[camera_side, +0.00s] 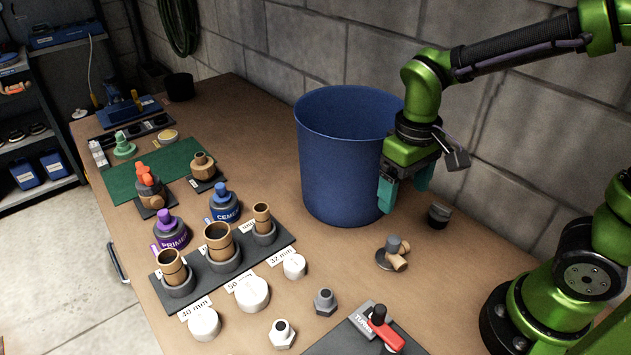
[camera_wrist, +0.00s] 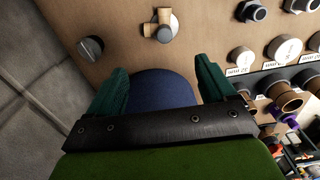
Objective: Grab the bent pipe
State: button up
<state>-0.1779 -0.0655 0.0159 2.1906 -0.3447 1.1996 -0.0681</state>
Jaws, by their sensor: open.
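The bent pipe appears to be the small tan fitting (camera_side: 399,262) with a grey collar, lying on a round grey base on the bench, right of the blue bucket. In the wrist view this fitting (camera_wrist: 164,34) is near the top centre, beyond my fingertips. My gripper (camera_side: 405,187) is open and empty, with its teal fingers pointing down, higher than the fitting and beside the bucket's right side. In the wrist view my gripper (camera_wrist: 161,72) has its fingers well apart, with blue bucket between them. Nothing touches the fitting.
The blue bucket (camera_side: 338,160) stands close to my fingers. A dark cap (camera_side: 439,214) lies right of it. Labelled pipe sockets (camera_side: 220,255), white caps (camera_side: 250,293) and grey nuts (camera_side: 325,301) are to the left and front. A red-handled valve (camera_side: 384,330) is at the front. A block wall is behind.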

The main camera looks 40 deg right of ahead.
aim_at(398, 237)
notch_tip(398, 237, down, 9)
jog(key=shift+r, duration=0.1)
jog(key=f, duration=0.4)
jog(key=shift+s+d, duration=0.15)
jog(key=shift+s, duration=0.2)
jog(key=shift+f, duration=0.65)
jog(key=shift+w, duration=0.1)
jog(key=c, duration=1.3)
